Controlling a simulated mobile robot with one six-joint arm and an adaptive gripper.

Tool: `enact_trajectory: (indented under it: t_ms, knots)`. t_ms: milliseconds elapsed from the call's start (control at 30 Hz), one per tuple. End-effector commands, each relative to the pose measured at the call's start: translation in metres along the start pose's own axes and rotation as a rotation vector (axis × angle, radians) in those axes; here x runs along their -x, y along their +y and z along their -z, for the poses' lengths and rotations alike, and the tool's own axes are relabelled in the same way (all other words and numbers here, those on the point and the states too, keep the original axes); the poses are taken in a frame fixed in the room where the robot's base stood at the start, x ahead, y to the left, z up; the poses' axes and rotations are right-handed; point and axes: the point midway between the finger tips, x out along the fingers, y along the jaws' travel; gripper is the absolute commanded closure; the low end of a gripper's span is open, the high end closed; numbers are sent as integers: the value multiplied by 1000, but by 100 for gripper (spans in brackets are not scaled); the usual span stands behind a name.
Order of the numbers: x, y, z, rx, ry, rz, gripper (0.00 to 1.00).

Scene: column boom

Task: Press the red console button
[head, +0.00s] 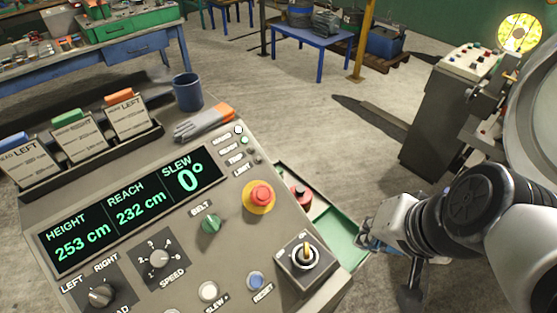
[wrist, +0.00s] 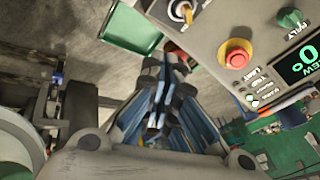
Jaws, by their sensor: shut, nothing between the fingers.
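The red console button (head: 261,194) is a round mushroom head on a yellow collar, on the sloped grey console (head: 135,205). In the wrist view the button (wrist: 237,57) is at the upper right, uncovered. My gripper (head: 364,236) is right of the console in the head view, beside the green tray, apart from the button. In the wrist view my gripper (wrist: 165,66) has its fingers together and empty, pointing up the picture, left of and below the button.
A green tray (head: 338,232) with a red-topped item (head: 301,194) juts from the console's right side. Gloves (head: 205,122) and a mug (head: 187,92) sit behind.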

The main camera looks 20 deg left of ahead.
Motion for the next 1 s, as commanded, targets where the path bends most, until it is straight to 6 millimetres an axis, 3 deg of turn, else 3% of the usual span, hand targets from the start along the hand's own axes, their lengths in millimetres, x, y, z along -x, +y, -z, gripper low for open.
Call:
enact_trajectory:
  t_ms: [33,100,200,333,500,867,1000]
  knots:
    - [9,-32,13,-43,-36,42,100]
    - [5,-66,25,-120,-66,94,100]
    - [-4,-106,35,-228,-103,137,100]
    - [-18,-139,40,-340,-135,158,100]
    - [-29,-155,41,-412,-149,160,100]
    - [-33,-156,41,-419,-149,161,100]
    - [-43,-157,39,-418,-151,161,100]
